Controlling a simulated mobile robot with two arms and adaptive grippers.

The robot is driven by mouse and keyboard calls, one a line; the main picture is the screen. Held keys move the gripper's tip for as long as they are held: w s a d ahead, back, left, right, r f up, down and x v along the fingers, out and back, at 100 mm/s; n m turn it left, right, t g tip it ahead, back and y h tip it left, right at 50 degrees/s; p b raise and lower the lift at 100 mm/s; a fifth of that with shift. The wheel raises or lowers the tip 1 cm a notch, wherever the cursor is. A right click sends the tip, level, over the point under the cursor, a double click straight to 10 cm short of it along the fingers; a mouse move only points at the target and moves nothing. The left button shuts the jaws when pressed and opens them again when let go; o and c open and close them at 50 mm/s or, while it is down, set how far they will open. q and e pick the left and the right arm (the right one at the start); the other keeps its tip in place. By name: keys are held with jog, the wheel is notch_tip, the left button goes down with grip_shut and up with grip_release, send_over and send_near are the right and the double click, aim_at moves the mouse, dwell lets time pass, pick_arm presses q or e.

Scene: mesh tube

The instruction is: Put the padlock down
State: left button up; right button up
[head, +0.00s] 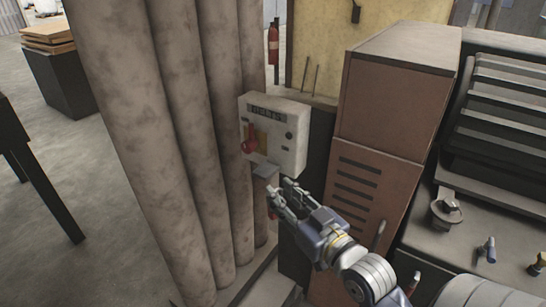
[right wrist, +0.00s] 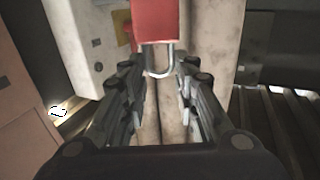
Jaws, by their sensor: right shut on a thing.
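The padlock (right wrist: 156,20) has a red body and a grey metal shackle. In the right wrist view it is at the top centre, cut by the upper edge, with its shackle towards me. My right gripper (right wrist: 159,72) is shut on it, one finger on each side. The padlock is mostly hidden there; only a small red patch shows by the fingertips. My left gripper is in neither view.
The box carries a red handle (head: 249,146). Thick stained pipes (head: 205,130) rise close on the left. A brown slotted cabinet (head: 378,185) stands on the right, beside a grey bench (head: 485,215) with small tools. Open floor (head: 90,210) lies at far left.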

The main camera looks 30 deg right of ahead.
notch_tip(320, 180, up, 5)
jog(key=w+d+p, duration=0.1)
jog(key=w+d, duration=0.1)
jog(key=w+d+f+p, duration=0.1)
jog(key=w, duration=0.3)
jog(key=w+d+f+p, duration=0.1)
jog(key=w+d+f, duration=0.1)
jog(key=w, duration=0.3)
jog(key=w+d+f+p, duration=0.2)
jog(key=w, duration=0.3)
jog(key=shift+d, duration=0.2)
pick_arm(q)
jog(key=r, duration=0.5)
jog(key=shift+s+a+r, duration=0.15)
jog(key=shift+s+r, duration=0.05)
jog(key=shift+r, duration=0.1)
pick_arm(e)
jog(key=shift+f, duration=0.2)
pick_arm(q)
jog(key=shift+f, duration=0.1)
pick_arm(e)
jog(key=shift+f, duration=0.1)
jog(key=o, duration=0.8)
pick_arm(q)
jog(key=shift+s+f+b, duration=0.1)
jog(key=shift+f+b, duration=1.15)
jog(key=shift+b, duration=0.15)
pick_arm(e)
jog(key=shift+s, duration=6)
